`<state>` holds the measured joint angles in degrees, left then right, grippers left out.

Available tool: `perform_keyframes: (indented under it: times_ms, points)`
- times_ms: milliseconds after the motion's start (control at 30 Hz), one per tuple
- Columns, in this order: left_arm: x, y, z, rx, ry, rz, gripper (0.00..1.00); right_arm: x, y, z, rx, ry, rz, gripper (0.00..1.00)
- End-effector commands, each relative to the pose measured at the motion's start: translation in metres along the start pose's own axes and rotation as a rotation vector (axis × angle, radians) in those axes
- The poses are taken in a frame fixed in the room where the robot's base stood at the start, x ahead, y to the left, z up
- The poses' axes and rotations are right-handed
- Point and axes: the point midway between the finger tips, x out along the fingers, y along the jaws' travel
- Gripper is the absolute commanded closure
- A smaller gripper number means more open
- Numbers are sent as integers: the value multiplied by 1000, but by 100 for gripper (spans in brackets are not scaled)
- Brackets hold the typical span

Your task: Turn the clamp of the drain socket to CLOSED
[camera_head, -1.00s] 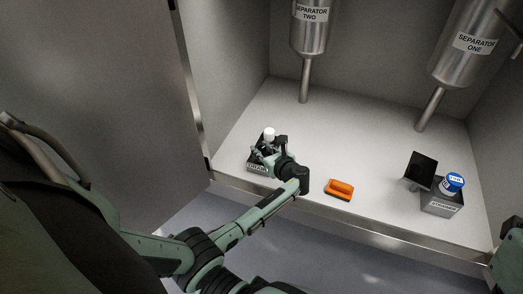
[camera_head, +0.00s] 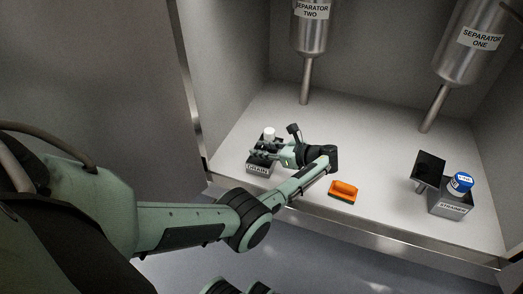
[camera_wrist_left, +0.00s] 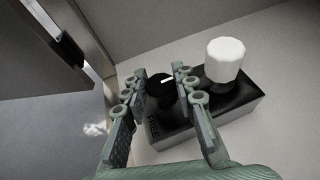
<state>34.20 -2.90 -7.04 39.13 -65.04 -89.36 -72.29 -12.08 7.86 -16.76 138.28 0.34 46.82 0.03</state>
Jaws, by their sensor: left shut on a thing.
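The drain socket is a dark block labelled DRAIN (camera_head: 258,169) at the left of the cabinet floor. A white cap (camera_head: 269,133) stands on it, and it also shows in the left wrist view (camera_wrist_left: 225,61). My left gripper (camera_head: 268,153) reaches in from the right side of the block. Its fingers (camera_wrist_left: 160,80) are shut on the knob, one on each side. A label on the block near the knob reads FREE. My right gripper is not in view.
Further right are a dark tilted panel (camera_head: 429,169) and a grey block (camera_head: 450,205) with a blue-lidded jar (camera_head: 460,183). Two separator vessels hang above. A raised sill (camera_head: 370,236) runs along the cabinet's front.

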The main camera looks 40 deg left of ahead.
Motion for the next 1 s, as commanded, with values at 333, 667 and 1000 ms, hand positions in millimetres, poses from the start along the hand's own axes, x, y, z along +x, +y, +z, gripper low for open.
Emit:
perform_keyframes:
  times_ms: [333, 667, 1000]
  points:
    - [2, 0, 1, -2, -1, 1, 67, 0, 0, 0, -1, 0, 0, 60]
    - [1, 0, 0, -1, 0, 0, 51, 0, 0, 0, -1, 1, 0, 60]
    - [-32, 0, -1, -2, 2, -3, 51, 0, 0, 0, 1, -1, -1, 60]
